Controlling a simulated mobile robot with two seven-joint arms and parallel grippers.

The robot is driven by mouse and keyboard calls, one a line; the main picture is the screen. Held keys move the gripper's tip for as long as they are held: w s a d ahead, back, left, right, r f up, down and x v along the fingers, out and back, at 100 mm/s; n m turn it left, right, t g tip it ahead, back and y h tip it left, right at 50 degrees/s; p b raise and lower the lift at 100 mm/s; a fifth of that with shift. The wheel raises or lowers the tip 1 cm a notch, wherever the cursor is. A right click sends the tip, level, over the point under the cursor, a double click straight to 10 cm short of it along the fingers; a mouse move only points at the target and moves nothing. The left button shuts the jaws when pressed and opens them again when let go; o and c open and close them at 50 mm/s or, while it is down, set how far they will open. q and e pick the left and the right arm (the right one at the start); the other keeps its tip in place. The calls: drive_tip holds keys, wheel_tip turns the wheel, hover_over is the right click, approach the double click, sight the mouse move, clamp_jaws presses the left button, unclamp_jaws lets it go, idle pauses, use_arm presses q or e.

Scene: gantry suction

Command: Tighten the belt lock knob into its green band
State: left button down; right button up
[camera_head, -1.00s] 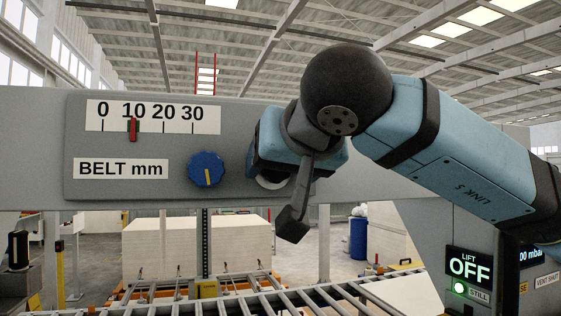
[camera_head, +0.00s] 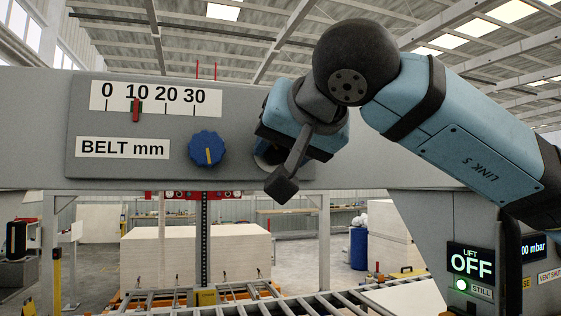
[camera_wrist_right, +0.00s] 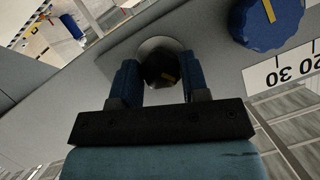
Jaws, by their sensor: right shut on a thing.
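The belt lock knob (camera_wrist_right: 161,72) is a small dark knob with a yellow mark, seated on a round pale disc in the right wrist view. My right gripper (camera_wrist_right: 158,66) is shut on it, one blue finger at each side. No green band shows at the lock knob. My left gripper is not in view.
A larger blue knob (camera_head: 207,149) with a yellow line sits on the panel just left of my right gripper; it also shows in the right wrist view (camera_wrist_right: 268,20). A roller conveyor (camera_head: 240,305) runs below. A lift display (camera_head: 471,263) reads OFF at lower right.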

drive_tip(key=o, duration=0.9)
drive_tip(key=shift+s+d+r, duration=0.15)
drive_tip(key=shift+s+d, duration=0.1)
drive_tip(key=shift+s, duration=0.25)
drive_tip(key=b+v, duration=0.3)
drive_tip(key=v, duration=0.9)
drive_tip(key=shift+s+d+r, duration=0.1)
drive_tip(key=shift+s+r, duration=0.1)
drive_tip(key=shift+s, duration=0.1)
